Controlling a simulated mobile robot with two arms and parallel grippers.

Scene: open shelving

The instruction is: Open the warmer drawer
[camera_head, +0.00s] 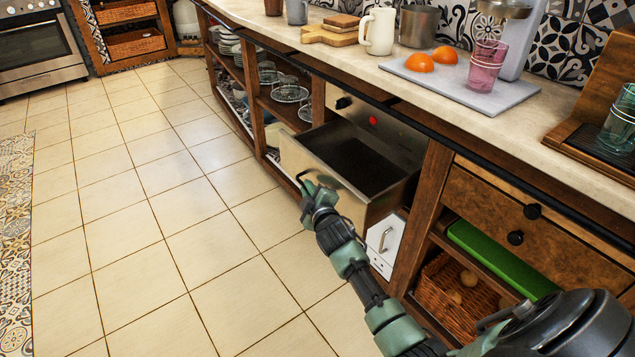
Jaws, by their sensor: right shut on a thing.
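The warmer drawer (338,185) stands pulled out from the counter front, its dark inside showing from above. Its dark bar handle (318,171) is on the pale metal front, on the side facing the aisle. My right gripper (308,186) is at the drawer front, shut on the handle; its fingertips are small in the picture. My right arm reaches in from the lower right. Above the drawer is a metal panel (385,128) with a red spot and a dark knob. My left gripper is not in view.
The counter (460,100) above holds a grey board (450,85) with orange halves and a pink glass. Open shelves with glassware (290,93) are left of the drawer. A wicker basket (445,300) sits lower right. The tiled floor (150,220) at left is clear.

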